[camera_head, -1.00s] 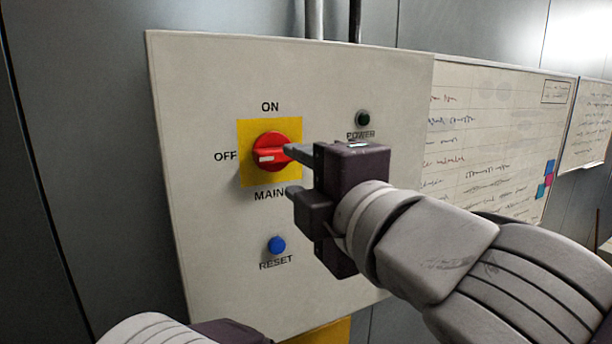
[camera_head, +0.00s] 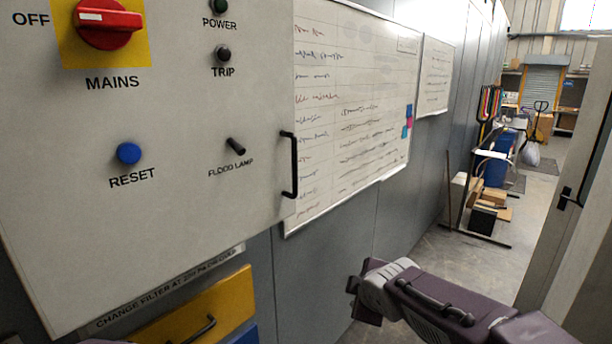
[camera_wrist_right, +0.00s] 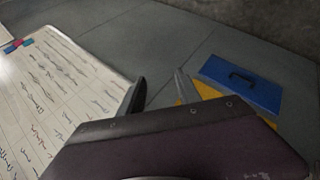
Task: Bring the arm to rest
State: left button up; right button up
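My right gripper (camera_head: 362,292) hangs at the lower middle of the head view, below the whiteboard and well away from the switch panel. In the right wrist view its two fingers (camera_wrist_right: 160,88) stand apart with nothing between them, so it is open and empty. The red mains knob (camera_head: 108,24) is at the top left of the head view on its yellow plate, its white mark towards OFF.
The panel (camera_head: 200,130) carries a blue reset button (camera_head: 129,153), a flood lamp toggle (camera_head: 235,146) and a black handle (camera_head: 290,165). Below are a yellow drawer (camera_head: 205,305) and a blue drawer (camera_wrist_right: 240,85). A whiteboard (camera_head: 350,110) hangs beside it. Open floor (camera_head: 450,262) lies to the right.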

jog(key=s+d+f+m+g+h+b, duration=0.1)
jog(key=s+d+f+m+g, duration=0.2)
jog(key=f, duration=0.5)
jog(key=s+d+f+m+g+b, duration=0.1)
jog(key=s+d+f+m+b, duration=0.1)
jog(key=s+d+f, duration=0.35)
pick_arm(q)
notch_tip(320, 180, down, 4)
jog(key=shift+f, duration=0.1)
pick_arm(e)
jog(key=s+a+f+m+g, duration=0.2)
jog(key=s+f+m+g, duration=0.1)
jog(key=s+f+m, duration=0.7)
jog(key=shift+s+a+f+g+y, duration=0.15)
jog(key=shift+s+a+g+y, duration=0.2)
jog(key=shift+s, duration=0.35)
jog(key=shift+w+d, duration=0.1)
jog(key=shift+d, duration=0.05)
